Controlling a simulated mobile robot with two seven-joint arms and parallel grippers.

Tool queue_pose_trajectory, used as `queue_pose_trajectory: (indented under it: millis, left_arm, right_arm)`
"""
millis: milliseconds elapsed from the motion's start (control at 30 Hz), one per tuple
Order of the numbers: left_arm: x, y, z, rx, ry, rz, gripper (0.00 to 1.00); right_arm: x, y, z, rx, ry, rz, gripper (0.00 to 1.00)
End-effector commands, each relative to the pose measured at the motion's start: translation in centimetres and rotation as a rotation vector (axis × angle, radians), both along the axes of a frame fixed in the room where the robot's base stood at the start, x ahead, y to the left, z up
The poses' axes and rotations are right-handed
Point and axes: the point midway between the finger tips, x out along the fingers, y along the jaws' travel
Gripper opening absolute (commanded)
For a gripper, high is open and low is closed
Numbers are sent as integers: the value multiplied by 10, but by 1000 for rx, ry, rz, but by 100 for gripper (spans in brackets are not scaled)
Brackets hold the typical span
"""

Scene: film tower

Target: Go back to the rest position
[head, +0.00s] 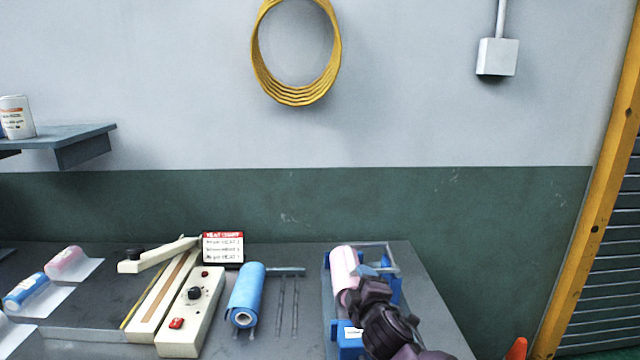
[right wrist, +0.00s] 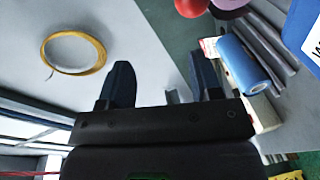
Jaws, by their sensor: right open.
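My right gripper (head: 372,272) comes in from the lower right of the head view, over or beside a blue stand (head: 350,340). A pale pink film roll (head: 344,268) shows at that stand, partly hidden by my gripper and arm. In the right wrist view my right gripper (right wrist: 162,80) is open, with nothing between its two dark fingers. My left gripper is not in view.
Further left are a cream heat sealer (head: 190,310), a small sign (head: 223,248) and film rolls. A yellow hose coil (head: 297,95) hangs on the wall. An orange cone (head: 517,349) is at lower right.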

Motion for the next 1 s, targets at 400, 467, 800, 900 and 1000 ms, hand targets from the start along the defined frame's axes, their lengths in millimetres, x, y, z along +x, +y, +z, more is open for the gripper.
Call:
queue_pose_trajectory:
  millis: [400, 467, 800, 900, 1000]
  left_arm:
    - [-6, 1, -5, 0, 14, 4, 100]
    - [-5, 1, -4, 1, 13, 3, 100]
    - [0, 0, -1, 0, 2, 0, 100]
    - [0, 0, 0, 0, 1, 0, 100]
    - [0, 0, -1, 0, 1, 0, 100]
  right_arm:
    - [-62, -32, -28, 603, 120, 13, 59]
    - [-74, -41, -37, 672, 139, 1, 59]
    - [-162, -102, -102, 1001, 248, -142, 59]
    - [-196, -122, -125, 1062, 279, -207, 59]
    - [-233, -143, -149, 1096, 312, -281, 59]
